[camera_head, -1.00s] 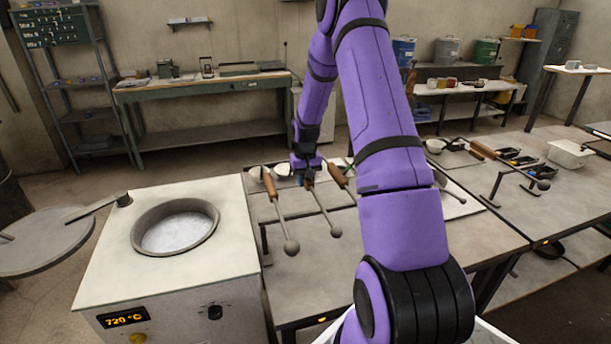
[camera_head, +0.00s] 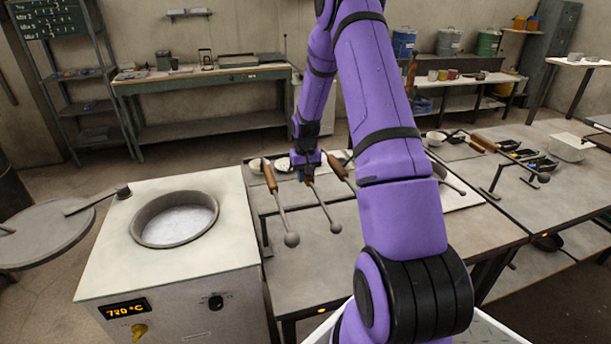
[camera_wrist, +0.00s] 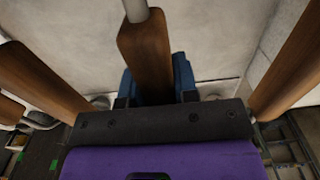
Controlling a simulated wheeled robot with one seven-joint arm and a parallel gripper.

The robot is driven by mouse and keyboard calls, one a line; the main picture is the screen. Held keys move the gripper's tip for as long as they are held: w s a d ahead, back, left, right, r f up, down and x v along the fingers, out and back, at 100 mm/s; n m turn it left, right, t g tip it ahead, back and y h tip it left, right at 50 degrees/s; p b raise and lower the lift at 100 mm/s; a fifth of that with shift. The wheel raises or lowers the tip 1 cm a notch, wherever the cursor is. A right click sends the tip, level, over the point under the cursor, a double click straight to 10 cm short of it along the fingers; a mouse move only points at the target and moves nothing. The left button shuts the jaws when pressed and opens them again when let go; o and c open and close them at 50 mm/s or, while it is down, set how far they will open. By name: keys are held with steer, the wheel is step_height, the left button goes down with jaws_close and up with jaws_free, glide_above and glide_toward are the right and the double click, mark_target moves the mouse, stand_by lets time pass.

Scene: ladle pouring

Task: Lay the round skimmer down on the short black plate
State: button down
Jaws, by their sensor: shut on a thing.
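My gripper (camera_head: 307,172) is shut on the wooden handle of a long tool. Its thin grey rod (camera_head: 321,204) slopes down to the right and ends in a small round head. In the wrist view the wooden handle (camera_wrist: 146,58) sits between my blue fingers. I cannot tell from its small head whether this is the round skimmer. Similar wooden-handled tools stand on either side, one left (camera_head: 268,175) and one right (camera_head: 338,166). Small black pieces (camera_head: 543,165) lie on the right table; I cannot tell which thing is the short black plate.
A furnace (camera_head: 175,222) with a round opening stands at the left, its display lit. A tool with a wooden handle (camera_head: 484,143) lies near a black stand on the right table (camera_head: 480,225). A white bin (camera_head: 569,149) stands farther right. The middle table's front (camera_head: 345,275) is bare.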

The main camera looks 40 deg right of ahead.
steer(key=shift+f, duration=0.15)
steer(key=c, duration=0.8)
jaws_free()
step_height(320, 180, up, 18)
stand_by(0.5)
steer(key=shift+f, duration=0.15)
stand_by(0.4)
